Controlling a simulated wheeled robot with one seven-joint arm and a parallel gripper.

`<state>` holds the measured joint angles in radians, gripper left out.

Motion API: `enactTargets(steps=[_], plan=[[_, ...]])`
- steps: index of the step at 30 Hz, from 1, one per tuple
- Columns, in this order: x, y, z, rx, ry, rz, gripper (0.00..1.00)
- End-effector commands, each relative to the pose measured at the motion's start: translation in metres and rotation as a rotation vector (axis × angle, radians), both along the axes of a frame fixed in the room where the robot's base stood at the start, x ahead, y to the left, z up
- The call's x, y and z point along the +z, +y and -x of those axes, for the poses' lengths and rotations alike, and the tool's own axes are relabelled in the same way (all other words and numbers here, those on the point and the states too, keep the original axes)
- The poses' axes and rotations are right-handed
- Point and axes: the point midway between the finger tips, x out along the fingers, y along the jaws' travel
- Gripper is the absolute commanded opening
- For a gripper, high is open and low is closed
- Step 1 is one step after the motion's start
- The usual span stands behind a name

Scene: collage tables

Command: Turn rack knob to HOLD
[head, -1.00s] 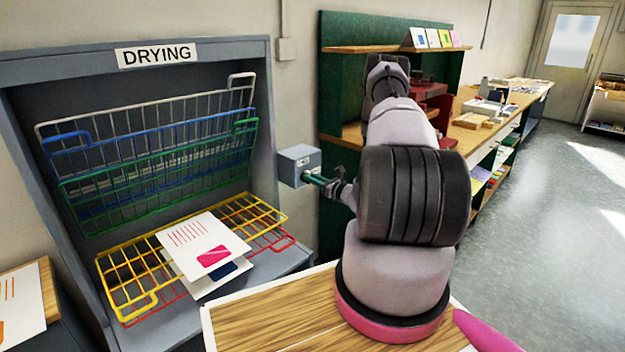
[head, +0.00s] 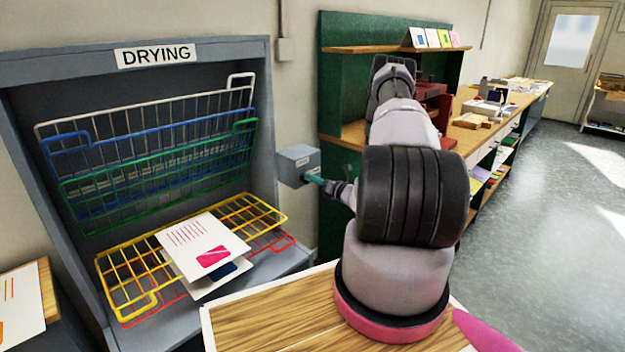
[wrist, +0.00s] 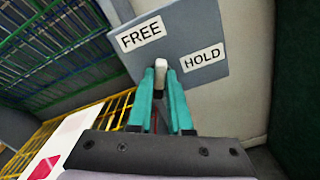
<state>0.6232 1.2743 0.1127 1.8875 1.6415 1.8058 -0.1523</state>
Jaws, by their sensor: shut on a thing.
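The rack knob (wrist: 161,64) is a small pale piece on a grey control box (head: 298,164) beside the drying rack (head: 150,57). In the wrist view the box face carries a FREE label (wrist: 141,34) at upper left and a HOLD label (wrist: 203,57) at right. The knob shows between and below these labels; its exact pointing is hard to tell. My gripper (wrist: 161,76) has teal fingers shut on the knob, one on each side. In the head view my gripper (head: 316,180) reaches the box's front, and the knob is hidden there.
The rack has white, blue and green wire shelves (head: 175,164) raised, with yellow (head: 127,265) and red ones lowered. Printed cards (head: 203,240) lie on the yellow shelf. A green-backed workbench (head: 340,100) stands right of the box. A wooden tabletop (head: 270,320) is in front.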

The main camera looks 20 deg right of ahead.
Motion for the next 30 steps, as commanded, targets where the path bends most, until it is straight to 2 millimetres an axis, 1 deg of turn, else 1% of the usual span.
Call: enactTargets(steps=[21,30], plan=[[-0.0061,-0.0056,-0.0010,-0.002,0.233,-0.638,0.00],[-0.0085,-0.0064,-0.0014,-0.002,0.313,-0.860,0.00]])
